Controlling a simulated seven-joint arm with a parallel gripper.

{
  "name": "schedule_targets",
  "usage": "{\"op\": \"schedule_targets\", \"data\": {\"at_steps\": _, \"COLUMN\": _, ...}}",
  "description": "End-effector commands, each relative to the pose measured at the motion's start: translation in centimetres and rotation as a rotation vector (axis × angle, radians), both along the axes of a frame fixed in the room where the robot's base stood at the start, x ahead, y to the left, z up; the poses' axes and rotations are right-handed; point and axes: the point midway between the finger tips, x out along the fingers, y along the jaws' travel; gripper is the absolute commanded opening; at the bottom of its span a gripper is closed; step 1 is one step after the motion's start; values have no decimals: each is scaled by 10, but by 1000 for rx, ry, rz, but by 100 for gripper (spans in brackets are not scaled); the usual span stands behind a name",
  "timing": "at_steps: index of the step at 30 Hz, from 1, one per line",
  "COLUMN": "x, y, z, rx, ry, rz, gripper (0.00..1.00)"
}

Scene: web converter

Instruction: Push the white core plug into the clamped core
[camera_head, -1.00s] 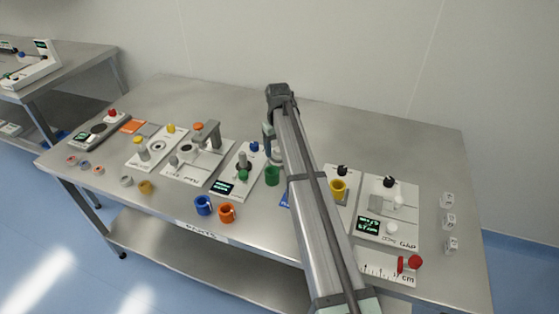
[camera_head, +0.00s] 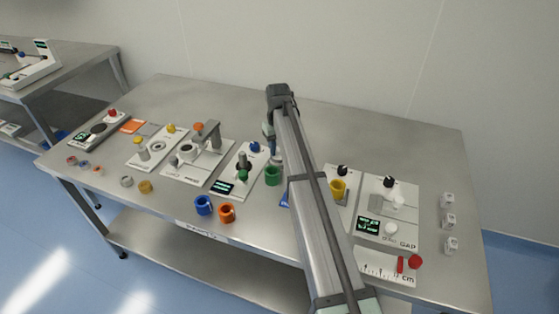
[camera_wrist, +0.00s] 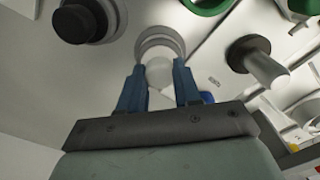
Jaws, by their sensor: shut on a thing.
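In the wrist view my gripper (camera_wrist: 160,92) has its two blue fingers closed around the white core plug (camera_wrist: 158,72), whose rounded pale face shows between the fingertips. Directly beyond it is a grey ring-shaped core (camera_wrist: 160,42). The plug overlaps the core's near edge in this view. I cannot tell whether it touches the core or is inside it. In the head view my own arm hides the plug, the core and most of the gripper.
In the wrist view a black knob (camera_wrist: 78,22) stands left of the core, a dark-based post (camera_wrist: 250,55) right of it. In the head view a green cup (camera_head: 273,175), a blue cup (camera_head: 203,205) and an orange cup (camera_head: 227,213) stand near the arm. The table's back is clear.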

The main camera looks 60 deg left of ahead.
Motion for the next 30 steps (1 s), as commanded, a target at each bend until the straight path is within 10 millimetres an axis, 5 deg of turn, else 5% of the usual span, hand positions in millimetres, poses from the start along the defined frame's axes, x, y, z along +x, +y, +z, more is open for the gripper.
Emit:
{"op": "schedule_targets", "data": {"at_steps": 6, "x": 0, "y": 0, "z": 0, "rx": 0, "ry": 0, "rz": 0, "gripper": 0}}
{"op": "schedule_targets", "data": {"at_steps": 30, "x": 0, "y": 0, "z": 20, "rx": 0, "ry": 0, "rz": 0, "gripper": 0}}
